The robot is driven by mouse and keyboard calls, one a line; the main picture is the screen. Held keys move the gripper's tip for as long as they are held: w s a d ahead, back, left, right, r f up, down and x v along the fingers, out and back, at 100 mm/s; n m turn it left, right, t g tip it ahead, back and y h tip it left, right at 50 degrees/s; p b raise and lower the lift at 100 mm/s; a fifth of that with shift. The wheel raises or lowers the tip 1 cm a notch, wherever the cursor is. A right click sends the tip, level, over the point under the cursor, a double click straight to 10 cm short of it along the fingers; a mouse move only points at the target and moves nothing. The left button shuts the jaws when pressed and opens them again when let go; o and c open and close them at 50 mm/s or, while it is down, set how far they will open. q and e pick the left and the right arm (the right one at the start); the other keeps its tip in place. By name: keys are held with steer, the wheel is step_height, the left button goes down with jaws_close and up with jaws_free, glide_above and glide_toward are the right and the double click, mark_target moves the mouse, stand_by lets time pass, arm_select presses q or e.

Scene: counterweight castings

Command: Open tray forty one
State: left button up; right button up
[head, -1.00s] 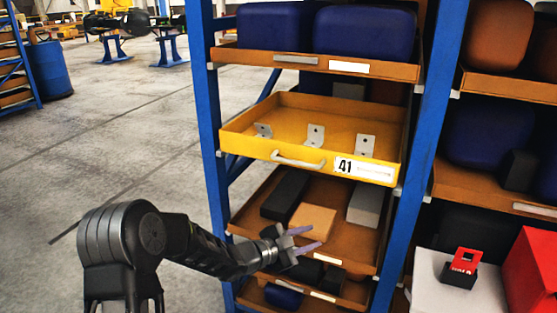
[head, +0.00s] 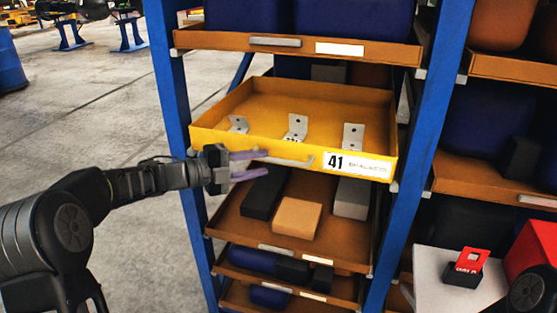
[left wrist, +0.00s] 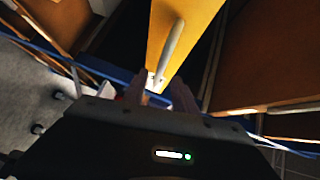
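Tray 41 (head: 310,151) is the yellow tray in the blue rack. It sticks out in front of the shelves, with several grey angle brackets on its floor and a white "41" label (head: 358,165) at front right. Its pale bar handle (head: 290,162) is on the front wall. My left gripper (head: 266,163) is open, its purple fingers at the handle's left end. In the left wrist view the handle (left wrist: 171,48) runs up from between the fingertips (left wrist: 164,92); I cannot tell whether they touch it. My right gripper is not in view.
An orange tray (head: 240,228) with dark, tan and grey blocks sits just below. A shelf with blue bins (head: 350,20) is above. Blue rack posts (head: 168,90) flank the tray. A white box (head: 430,285) stands at lower right.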

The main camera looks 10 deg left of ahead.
mark_target(275, 162)
arm_select(q)
steer(key=x, duration=0.6)
steer(key=shift+d+p, duration=0.1)
steer(key=shift+p, duration=0.25)
steer(key=shift+c, duration=0.2)
jaws_close()
stand_by(0.9)
